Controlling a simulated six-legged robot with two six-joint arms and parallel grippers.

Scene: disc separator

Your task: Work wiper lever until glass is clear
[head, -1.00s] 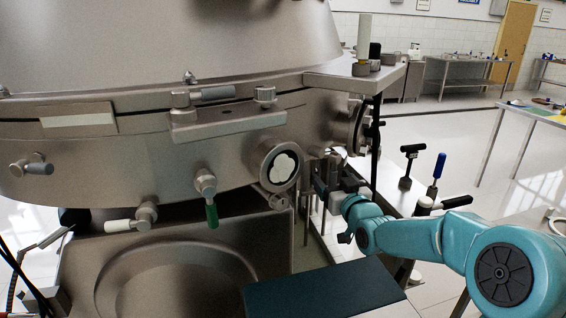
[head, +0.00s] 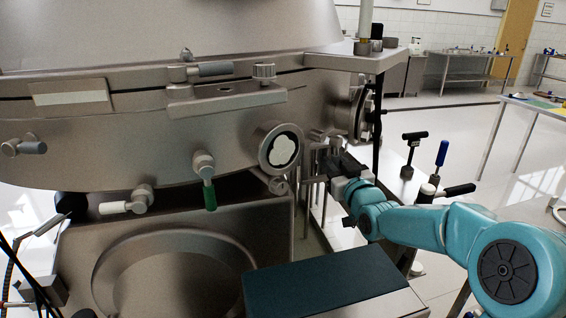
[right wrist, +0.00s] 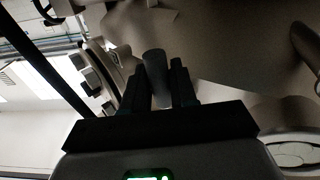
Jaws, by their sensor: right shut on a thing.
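The sight glass (head: 281,148) is a round port in a metal ring on the separator's side, with a white, irregular patch in its middle and a dark border around it. A round glass port also shows at the lower right of the right wrist view (right wrist: 292,154). My right gripper (head: 326,164) is just right of the glass, in front of the machine's side. In the right wrist view its two dark fingers (right wrist: 163,85) are shut on a grey cylindrical lever (right wrist: 154,64). In the head view the fingers largely hide that lever. My left gripper is not in view.
A green-handled valve (head: 209,195) and a white-handled valve (head: 122,206) stick out left of the glass. A dark-topped box (head: 325,280) stands below my right arm. Black and blue handles (head: 441,153) stand at the right. A metal shelf (head: 345,62) juts out above.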

